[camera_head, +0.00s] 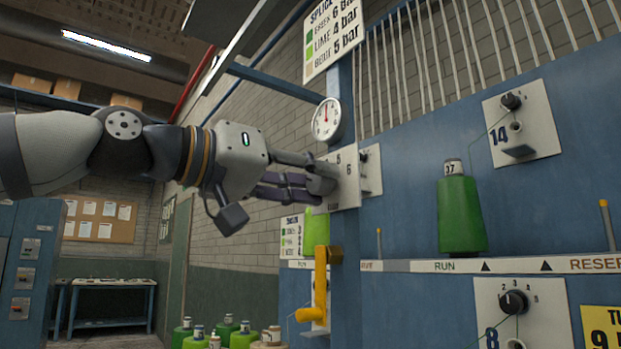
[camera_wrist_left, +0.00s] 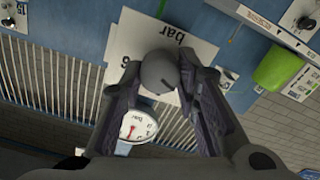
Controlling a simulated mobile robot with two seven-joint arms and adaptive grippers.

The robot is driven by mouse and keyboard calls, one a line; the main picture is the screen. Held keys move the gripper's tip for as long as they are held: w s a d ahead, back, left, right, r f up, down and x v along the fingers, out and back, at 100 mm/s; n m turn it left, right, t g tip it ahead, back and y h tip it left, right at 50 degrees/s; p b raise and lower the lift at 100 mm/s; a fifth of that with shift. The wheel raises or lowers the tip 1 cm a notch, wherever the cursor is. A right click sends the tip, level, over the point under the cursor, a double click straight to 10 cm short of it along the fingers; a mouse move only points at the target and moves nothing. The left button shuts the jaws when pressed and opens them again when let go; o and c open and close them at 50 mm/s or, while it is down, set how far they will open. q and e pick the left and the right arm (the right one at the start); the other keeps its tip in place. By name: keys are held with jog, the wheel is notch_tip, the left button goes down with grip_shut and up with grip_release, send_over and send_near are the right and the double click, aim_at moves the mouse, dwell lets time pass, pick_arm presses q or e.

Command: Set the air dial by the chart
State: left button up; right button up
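The air dial is a grey round knob (camera_head: 321,179) on a white plate (camera_head: 346,196) with the numbers 5 and 6 showing. My left gripper (camera_head: 308,184) is at the knob, with its fingers on either side. In the left wrist view the knob (camera_wrist_left: 160,72) sits between the fingertips (camera_wrist_left: 160,78), which seem to touch it. The knob and fingers hide part of the scale. The chart (camera_head: 333,36) above lists 6 bar, 4 bar and 5 bar beside colour patches. A round gauge (camera_head: 326,120) with a red needle pointing about straight up hangs between them. My right gripper is not in view.
A yellow handle (camera_head: 321,282) and a lime cone (camera_head: 316,230) are just below the plate. A green cone (camera_head: 461,217) stands on the ledge at right. Other dial plates (camera_head: 521,124) are on the blue panel. Several green cones (camera_head: 243,336) stand at the bottom.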

pick_arm(q)
jog(key=shift+m, duration=0.3)
jog(key=m, duration=1.2)
jog(key=shift+d+f+m, duration=0.1)
jog(key=shift+f+m, duration=0.05)
jog(key=shift+m, duration=0.25)
jog(key=m, duration=0.7)
jog(key=shift+f, duration=0.1)
jog(key=m, duration=0.6)
jog(key=shift+s+b, duration=0.1)
jog(key=shift+b, duration=0.25)
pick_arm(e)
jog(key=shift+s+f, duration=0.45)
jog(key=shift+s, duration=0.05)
pick_arm(q)
jog(key=shift+m, duration=0.4)
